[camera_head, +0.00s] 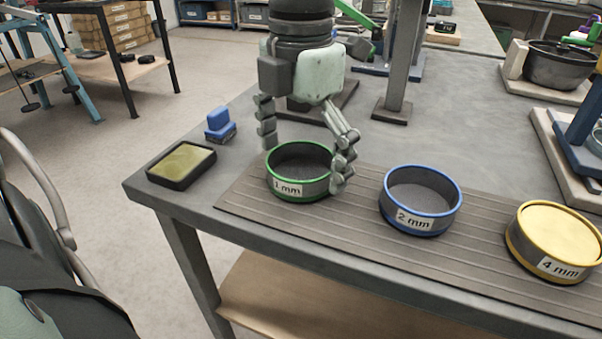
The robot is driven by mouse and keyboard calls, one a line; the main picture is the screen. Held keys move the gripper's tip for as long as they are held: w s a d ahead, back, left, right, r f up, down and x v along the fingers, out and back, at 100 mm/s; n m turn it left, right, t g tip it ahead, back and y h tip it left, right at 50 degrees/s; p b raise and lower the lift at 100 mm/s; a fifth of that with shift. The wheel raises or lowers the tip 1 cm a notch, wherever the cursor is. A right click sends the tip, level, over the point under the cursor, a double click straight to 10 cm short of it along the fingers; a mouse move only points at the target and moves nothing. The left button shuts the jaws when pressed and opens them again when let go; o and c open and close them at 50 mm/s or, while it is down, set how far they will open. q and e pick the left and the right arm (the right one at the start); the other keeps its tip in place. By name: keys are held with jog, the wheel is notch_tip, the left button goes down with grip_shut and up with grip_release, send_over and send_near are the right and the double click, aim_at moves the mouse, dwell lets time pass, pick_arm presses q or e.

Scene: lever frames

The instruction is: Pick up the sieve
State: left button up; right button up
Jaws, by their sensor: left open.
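Three round sieves stand in a row on a grooved mat. The green-rimmed sieve (287,188) is marked 1 mm, the blue-rimmed sieve (414,217) 2 mm and the yellow sieve (541,263) 4 mm. My left gripper (303,167) points down at the green sieve with its fingers spread wide. One finger is behind the left of its rim; the other overlaps its right side in the picture. I cannot tell whether either finger touches it. The gripper holds nothing. My right gripper is out of view.
The grooved mat (345,230) runs along the table's front edge. A dark tray with a yellowish inside (181,164) and a blue block-like object (219,125) lie at left. A grey post (399,60) stands behind; a dark bowl (557,65) is at far right.

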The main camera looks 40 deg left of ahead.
aim_at(302, 179)
pick_arm(q)
jog(key=shift+c, duration=0.2)
jog(key=c, duration=1.3)
jog(key=shift+r, duration=0.15)
jog(key=shift+w+r, duration=0.1)
jog(key=shift+r, duration=0.15)
jog(key=r, duration=0.3)
jog(key=shift+s+d+r, duration=0.2)
jog(key=shift+s+r, duration=0.05)
jog(key=shift+r, duration=0.1)
jog(key=s+d+r, duration=0.4)
jog(key=s+d, duration=0.1)
jog(key=s+d+r+b, duration=0.1)
jog(key=s+d+r, duration=0.1)
jog(key=d, duration=0.1)
jog(key=shift+s+d+r, duration=0.2)
jog(key=shift+r, duration=0.05)
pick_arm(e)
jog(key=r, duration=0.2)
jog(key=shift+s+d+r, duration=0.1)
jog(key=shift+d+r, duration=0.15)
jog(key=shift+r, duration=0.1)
pick_arm(q)
jog(key=shift+d, duration=0.1)
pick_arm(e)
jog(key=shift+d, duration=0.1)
